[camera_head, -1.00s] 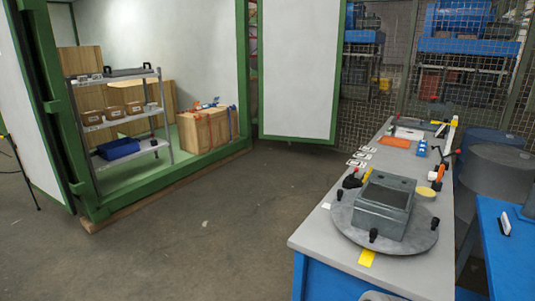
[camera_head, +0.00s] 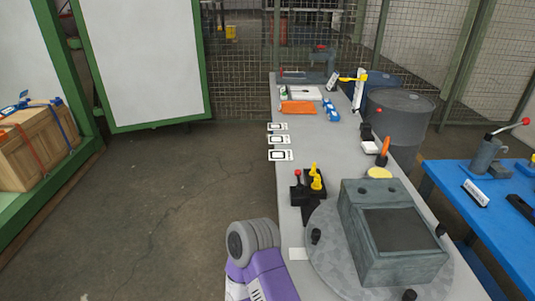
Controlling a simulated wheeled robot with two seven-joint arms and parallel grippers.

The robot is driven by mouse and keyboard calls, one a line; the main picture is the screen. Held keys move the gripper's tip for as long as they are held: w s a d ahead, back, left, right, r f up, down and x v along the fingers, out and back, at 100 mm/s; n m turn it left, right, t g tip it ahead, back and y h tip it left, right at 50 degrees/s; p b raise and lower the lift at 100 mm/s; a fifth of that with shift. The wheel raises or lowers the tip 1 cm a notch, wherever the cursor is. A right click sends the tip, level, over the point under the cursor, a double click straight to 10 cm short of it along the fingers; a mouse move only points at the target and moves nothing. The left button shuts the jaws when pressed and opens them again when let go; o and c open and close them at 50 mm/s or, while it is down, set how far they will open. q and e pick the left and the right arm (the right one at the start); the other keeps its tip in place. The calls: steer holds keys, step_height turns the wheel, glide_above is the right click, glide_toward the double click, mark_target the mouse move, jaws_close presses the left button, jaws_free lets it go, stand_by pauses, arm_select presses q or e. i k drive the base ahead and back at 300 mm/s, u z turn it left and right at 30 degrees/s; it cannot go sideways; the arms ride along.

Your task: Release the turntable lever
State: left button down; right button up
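The round grey turntable (camera_head: 325,262) lies on the near end of the grey bench, with black knobs around its rim. A dark grey box-shaped housing (camera_head: 365,225) sits on it. Beside its far left edge stands a small black lever block (camera_head: 297,196) with a red-knobbed lever (camera_head: 297,176) standing up. Yellow handles (camera_head: 316,180) stand right beside it. I cannot tell whether the red-knobbed lever is engaged or released. A purple and grey link of my arm shows at the bottom, left of the turntable. Neither gripper shows.
The grey bench (camera_head: 292,138) also holds an orange item (camera_head: 298,107), a blue item (camera_head: 330,110) and a yellow disc (camera_head: 379,172). White cards (camera_head: 280,155) show along its left edge. A blue table (camera_head: 480,215) and dark drum (camera_head: 398,115) stand right.

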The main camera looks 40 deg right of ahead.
mark_target(300, 187)
steer(key=i, duration=2.75)
steer(key=z, duration=4.05)
steer(key=i, duration=0.25)
steer(key=z, duration=0.15)
